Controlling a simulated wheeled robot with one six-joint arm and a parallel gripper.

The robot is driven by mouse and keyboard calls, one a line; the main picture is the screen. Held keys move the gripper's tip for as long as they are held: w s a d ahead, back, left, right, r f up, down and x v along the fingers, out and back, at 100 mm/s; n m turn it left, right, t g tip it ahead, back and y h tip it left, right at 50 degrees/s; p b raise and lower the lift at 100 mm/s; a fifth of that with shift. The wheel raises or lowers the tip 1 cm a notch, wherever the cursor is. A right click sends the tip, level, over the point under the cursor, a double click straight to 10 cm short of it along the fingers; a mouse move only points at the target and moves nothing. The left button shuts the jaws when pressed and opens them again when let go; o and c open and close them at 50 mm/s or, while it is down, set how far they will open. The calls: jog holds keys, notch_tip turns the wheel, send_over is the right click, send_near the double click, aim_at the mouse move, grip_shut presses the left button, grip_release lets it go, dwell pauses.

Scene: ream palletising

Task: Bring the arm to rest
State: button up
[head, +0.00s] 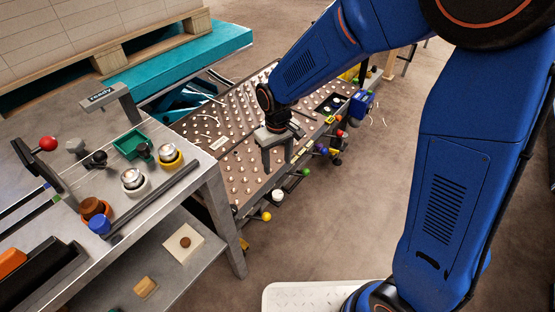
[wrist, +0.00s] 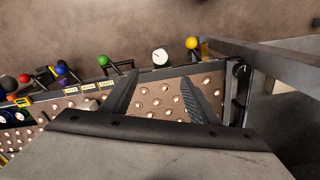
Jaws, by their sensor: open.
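My gripper (head: 279,150) hangs from my blue arm, pointing down over the front part of a table studded with pale round rollers (head: 240,165). In the wrist view my gripper (wrist: 158,92) shows two dark fingers spread apart, with only the studded surface (wrist: 165,98) between them. Nothing is held. I cannot tell from these views how high the fingertips are above the rollers.
Knobbed levers, among them a yellow one (wrist: 192,43) and a green one (wrist: 103,62), and a white dial (wrist: 160,56) line the table's edge. A steel bench (head: 165,195) with controls stands at left. A pallet (head: 110,55) is behind. Open floor (head: 340,220) lies at right.

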jog(key=shift+r, duration=0.35)
dwell(0.3)
jog(key=s+d+r+m+t, duration=0.1)
jog(key=s+d+r+m, duration=0.15)
jog(key=d+r, duration=0.55)
jog(key=s+d+r+m+t, duration=0.1)
jog(key=s+d+r, duration=0.4)
jog(key=d, duration=0.4)
jog(key=s+d+r+m+t, duration=0.1)
jog(key=s+d+r, duration=0.1)
jog(key=s+d, duration=0.3)
jog(key=s+d+r+m+t, duration=0.1)
jog(key=s+d+r+m, duration=0.1)
jog(key=s+d, duration=0.4)
jog(key=s+r, duration=0.1)
jog(key=s, duration=0.2)
jog(key=shift+d+r+t, duration=0.15)
jog(key=shift+r+t, duration=0.15)
jog(key=shift+t, duration=0.1)
